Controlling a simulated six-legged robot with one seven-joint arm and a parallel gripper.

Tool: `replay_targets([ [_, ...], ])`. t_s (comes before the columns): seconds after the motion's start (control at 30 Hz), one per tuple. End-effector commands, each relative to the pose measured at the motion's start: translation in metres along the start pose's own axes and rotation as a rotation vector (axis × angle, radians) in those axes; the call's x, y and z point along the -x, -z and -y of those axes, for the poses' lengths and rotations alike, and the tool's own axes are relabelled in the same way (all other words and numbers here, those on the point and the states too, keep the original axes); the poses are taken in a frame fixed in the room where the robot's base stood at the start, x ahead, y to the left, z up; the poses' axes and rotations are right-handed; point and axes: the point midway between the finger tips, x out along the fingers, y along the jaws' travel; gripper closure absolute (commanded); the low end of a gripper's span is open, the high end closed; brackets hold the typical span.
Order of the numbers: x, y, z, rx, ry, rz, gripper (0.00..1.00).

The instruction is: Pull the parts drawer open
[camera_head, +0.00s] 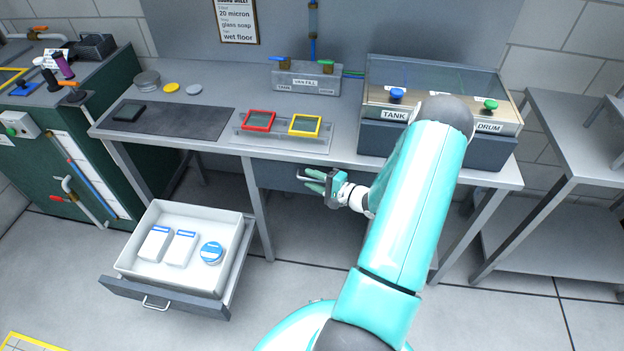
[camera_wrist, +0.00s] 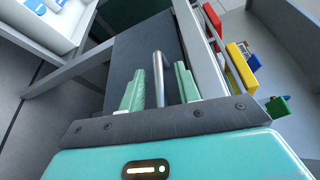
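A grey drawer front (camera_head: 272,176) sits under the bench top in the head view; no interior shows there, so it looks shut or nearly so. Its dark face (camera_wrist: 140,48) fills the upper middle of the wrist view. A metal bar handle (camera_wrist: 159,72) stands out from that face. My gripper (camera_head: 318,183) is at the drawer front, just under the bench edge. In the wrist view its two green fingers (camera_wrist: 160,88) lie on either side of the handle, with a gap on both sides. It is open and holds nothing.
Another drawer (camera_head: 165,301), pulled out at lower left, holds two white boxes and a round blue-topped tub. A bench leg (camera_head: 259,218) stands between it and my gripper. Red and yellow frames (camera_head: 304,125) are on the bench top. Floor in front looks clear.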

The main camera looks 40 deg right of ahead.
Motion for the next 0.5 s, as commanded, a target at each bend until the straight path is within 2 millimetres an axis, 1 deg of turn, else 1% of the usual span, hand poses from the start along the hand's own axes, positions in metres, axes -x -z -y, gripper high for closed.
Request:
replay_targets([
  [0.1, -0.0049, -0.0003, 0.0, 0.0, 0.0, 0.0, 0.67],
  [0.3, -0.0051, -0.0002, 0.0001, 0.0, 0.0, 0.0, 0.67],
  [0.33, -0.0051, -0.0002, 0.0001, 0.0, 0.0, 0.0, 0.69],
  [0.4, -0.005, -0.0002, 0.0001, 0.0, 0.0, 0.0, 0.83],
  [0.5, -0.0049, -0.0001, 0.0001, 0.0, 0.0, 0.0, 1.0],
])
